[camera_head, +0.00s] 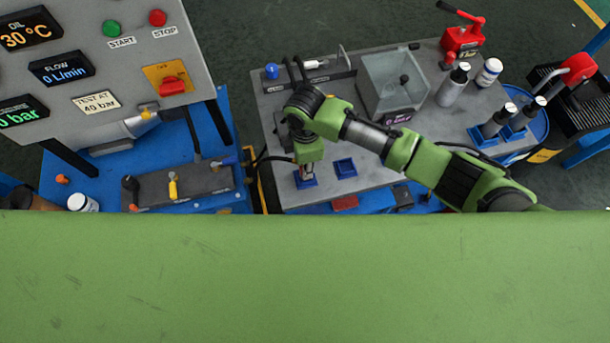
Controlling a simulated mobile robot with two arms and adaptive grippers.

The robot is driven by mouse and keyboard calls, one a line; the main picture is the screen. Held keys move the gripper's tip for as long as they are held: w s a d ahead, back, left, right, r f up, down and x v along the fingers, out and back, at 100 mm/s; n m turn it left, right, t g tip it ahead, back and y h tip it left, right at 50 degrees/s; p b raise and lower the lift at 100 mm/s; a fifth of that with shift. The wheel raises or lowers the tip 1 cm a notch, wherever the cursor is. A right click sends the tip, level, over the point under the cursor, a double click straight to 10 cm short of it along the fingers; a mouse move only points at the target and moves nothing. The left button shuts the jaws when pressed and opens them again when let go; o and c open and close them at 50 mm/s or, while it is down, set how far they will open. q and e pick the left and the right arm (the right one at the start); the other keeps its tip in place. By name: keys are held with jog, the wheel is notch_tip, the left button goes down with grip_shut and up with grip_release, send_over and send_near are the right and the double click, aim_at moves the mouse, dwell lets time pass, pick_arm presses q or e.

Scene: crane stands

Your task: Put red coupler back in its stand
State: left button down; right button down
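My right arm, green with dark joints, comes in from the right. Its gripper (308,168) points down over a small square blue stand (304,182) at the front left of the grey bench. A small reddish and grey bit shows at the fingertips. It is too small to tell whether this is the red coupler, or whether the fingers are shut on it. A second small blue stand (345,167), just to the right, looks empty. My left gripper is not in view.
Bottles and upright cylinders (497,120) stand at the right. A red hand pump (462,42) is at the back. A test panel (125,55) stands at the left.

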jog(key=shift+f+b, duration=0.4)
jog(key=shift+f, duration=0.55)
jog(key=c, duration=1.7)
grip_release()
jog(key=shift+r, duration=0.1)
notch_tip(320, 180, up, 5)
jog(key=p, duration=0.4)
jog(key=shift+p, duration=0.4)
